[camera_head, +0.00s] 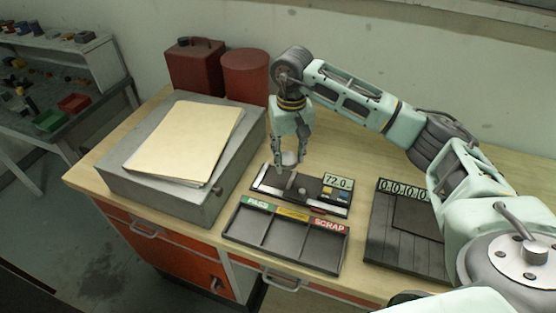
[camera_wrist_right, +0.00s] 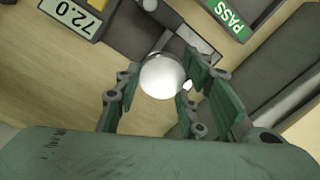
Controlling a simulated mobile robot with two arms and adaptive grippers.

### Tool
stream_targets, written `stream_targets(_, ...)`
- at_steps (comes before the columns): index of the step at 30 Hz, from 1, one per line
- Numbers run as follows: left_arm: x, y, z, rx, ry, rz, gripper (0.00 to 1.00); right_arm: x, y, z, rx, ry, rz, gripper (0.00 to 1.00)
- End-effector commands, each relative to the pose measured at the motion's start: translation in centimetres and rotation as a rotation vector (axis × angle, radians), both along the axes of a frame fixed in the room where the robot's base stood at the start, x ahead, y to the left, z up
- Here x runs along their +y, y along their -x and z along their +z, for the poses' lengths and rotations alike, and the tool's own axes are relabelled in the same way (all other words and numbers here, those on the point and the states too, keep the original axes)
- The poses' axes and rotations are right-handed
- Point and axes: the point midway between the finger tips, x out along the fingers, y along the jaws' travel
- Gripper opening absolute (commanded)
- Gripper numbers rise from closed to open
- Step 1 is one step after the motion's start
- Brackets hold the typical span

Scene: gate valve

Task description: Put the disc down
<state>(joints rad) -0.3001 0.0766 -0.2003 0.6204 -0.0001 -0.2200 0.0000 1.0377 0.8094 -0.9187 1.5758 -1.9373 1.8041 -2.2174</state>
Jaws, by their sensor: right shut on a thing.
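My right gripper (camera_head: 287,163) points down over the dark gauge (camera_head: 318,203) with the "72.0" display. It is shut on a pale, shiny disc (camera_head: 290,157). In the right wrist view the disc (camera_wrist_right: 162,77) shows as a bright round shape between the green fingers (camera_wrist_right: 160,95), with the gauge's display (camera_wrist_right: 73,13) beyond it. Whether the disc touches the gauge I cannot tell. In front of the gauge lies a sorting tray (camera_head: 285,267) with a green PASS, a yellow and a red SCRAP label; its compartments look empty. My left gripper is not in view.
A grey block with a paper folder (camera_head: 185,140) on it stands left of the gauge. A red canister (camera_head: 194,68) and a red cylinder (camera_head: 246,75) stand behind. A cluttered shelf (camera_head: 55,85) is far left.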

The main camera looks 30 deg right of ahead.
Motion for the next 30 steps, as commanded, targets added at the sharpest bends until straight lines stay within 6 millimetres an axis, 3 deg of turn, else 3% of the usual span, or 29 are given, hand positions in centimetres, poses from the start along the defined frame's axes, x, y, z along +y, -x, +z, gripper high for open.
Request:
stream_targets(1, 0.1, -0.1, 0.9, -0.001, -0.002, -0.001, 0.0, 0.8, -0.7, -0.2, 0.003, -0.001, 0.001, 0.0)
stream_targets(6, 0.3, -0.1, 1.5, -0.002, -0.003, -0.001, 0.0, 1.8, -2.2, -1.5, 0.0, 0.0, 0.0, 0.0)
stream_targets(16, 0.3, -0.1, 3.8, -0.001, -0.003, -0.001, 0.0, 2.0, -2.3, -5.1, 0.003, -0.001, -0.001, 0.0)
stream_targets(30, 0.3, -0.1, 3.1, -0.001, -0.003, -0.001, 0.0, 1.9, -2.4, -6.3, -0.002, 0.002, 0.0, 0.0)
